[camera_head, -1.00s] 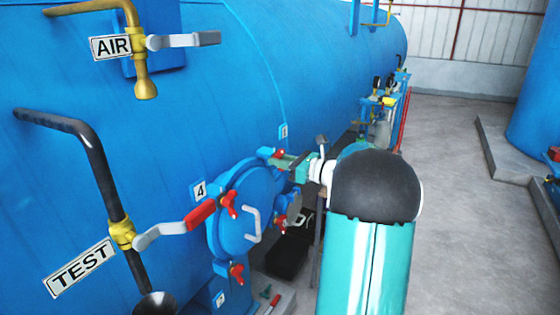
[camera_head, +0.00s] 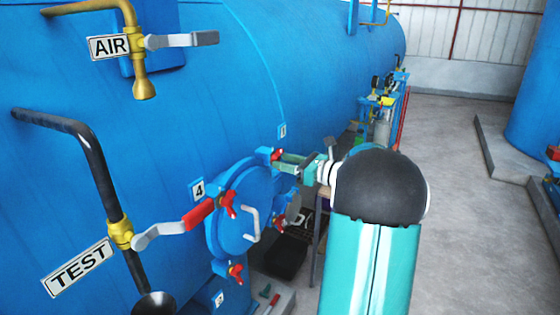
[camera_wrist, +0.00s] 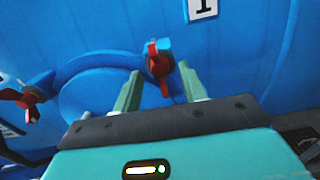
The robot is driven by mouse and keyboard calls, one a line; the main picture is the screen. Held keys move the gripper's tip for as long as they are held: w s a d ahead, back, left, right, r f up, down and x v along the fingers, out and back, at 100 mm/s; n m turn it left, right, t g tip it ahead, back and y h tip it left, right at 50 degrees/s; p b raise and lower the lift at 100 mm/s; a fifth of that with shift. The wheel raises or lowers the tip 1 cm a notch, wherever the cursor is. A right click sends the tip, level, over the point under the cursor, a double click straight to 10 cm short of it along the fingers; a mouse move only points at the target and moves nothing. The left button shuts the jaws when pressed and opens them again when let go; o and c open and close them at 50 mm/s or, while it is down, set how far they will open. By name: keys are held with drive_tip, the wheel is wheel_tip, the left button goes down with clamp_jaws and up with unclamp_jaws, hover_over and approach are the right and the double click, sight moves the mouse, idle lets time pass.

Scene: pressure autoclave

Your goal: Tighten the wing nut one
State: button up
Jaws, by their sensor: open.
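Wing nut one is a red wing nut (camera_wrist: 158,62) in the wrist view, beside the label "1" (camera_wrist: 202,8). It also shows in the head view (camera_head: 276,154) at the top of the round blue hatch (camera_head: 236,232). My gripper (camera_wrist: 160,82) is open, with its two green fingers on either side of the red wing nut. I cannot tell whether either finger touches it. In the head view my gripper (camera_head: 283,161) reaches from the right to the hatch's top edge, and the fingertips are small there.
Other red wing nuts sit on the hatch rim at left (camera_head: 228,204), bottom (camera_head: 236,272) and right (camera_head: 280,224). A red-handled TEST valve (camera_head: 170,222) stands out left of the hatch. A dark case (camera_head: 286,256) lies below. Floor (camera_head: 470,220) at right is clear.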

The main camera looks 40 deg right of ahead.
drive_tip(key=v, duration=1.1)
drive_tip(key=shift+s, duration=0.15)
